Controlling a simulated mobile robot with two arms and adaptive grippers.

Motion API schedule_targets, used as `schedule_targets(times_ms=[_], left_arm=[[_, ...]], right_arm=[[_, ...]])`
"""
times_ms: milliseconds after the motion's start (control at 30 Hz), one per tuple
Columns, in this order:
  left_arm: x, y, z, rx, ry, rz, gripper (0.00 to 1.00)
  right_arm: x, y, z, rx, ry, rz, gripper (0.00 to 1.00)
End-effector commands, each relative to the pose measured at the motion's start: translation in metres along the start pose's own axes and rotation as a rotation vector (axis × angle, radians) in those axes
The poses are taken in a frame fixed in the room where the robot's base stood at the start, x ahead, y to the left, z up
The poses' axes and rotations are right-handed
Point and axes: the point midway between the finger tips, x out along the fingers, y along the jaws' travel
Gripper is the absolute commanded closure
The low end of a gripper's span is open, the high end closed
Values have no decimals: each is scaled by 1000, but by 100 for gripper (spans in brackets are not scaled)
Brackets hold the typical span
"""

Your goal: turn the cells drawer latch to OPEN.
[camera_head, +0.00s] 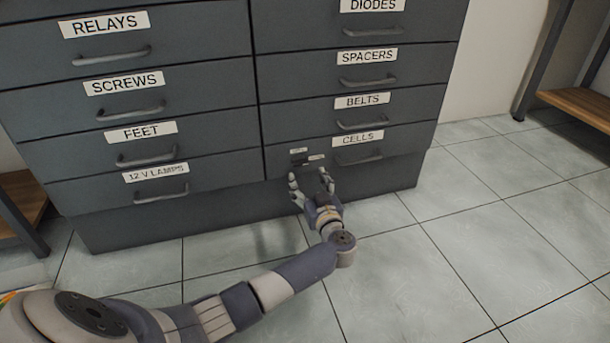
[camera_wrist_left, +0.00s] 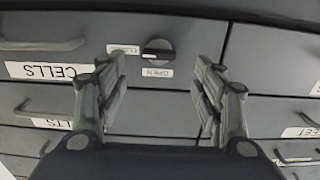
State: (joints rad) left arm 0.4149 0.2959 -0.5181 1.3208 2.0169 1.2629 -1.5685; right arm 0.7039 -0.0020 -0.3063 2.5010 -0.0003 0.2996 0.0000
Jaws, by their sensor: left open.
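The cells drawer (camera_head: 345,158) is at the bottom right of the grey cabinet and looks shut. In the left wrist view its latch is a round black knob (camera_wrist_left: 158,49). The knob's ridge lies level, pointing toward a small label (camera_wrist_left: 123,50) on its left that appears to read CLOSED. The OPEN label (camera_wrist_left: 157,72) sits just below the knob there. My left gripper (camera_head: 310,178) is in front of the latch, its fingers apart and empty. In the left wrist view its fingers (camera_wrist_left: 162,64) stand either side of the knob, without visible contact. My right gripper is out of view.
The cells drawer handle (camera_head: 358,158) is right of the latch in the head view. The 12 V lamps drawer (camera_head: 155,185) is to the left. The tiled floor (camera_head: 430,260) in front is clear. Shelving with a wooden board (camera_head: 580,105) stands at the right.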

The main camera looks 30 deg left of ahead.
Motion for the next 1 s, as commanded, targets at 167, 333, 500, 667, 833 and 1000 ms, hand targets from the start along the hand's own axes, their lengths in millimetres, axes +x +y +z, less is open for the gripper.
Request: schedule_targets(times_ms=[167,333,500,667,833,1000], left_arm=[[31,0,5,-2,5,-1,38],[52,1,3,-2,3,1,38],[63,0,1,-2,2,1,38],[65,1,-1,-2,1,1,38],[65,1,-1,-2,1,1,38],[65,1,-1,-2,1,1,72]], right_arm=[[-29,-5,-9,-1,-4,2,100],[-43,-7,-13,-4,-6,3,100],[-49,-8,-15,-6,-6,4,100],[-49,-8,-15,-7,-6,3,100],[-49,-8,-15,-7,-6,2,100],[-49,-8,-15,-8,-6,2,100]])
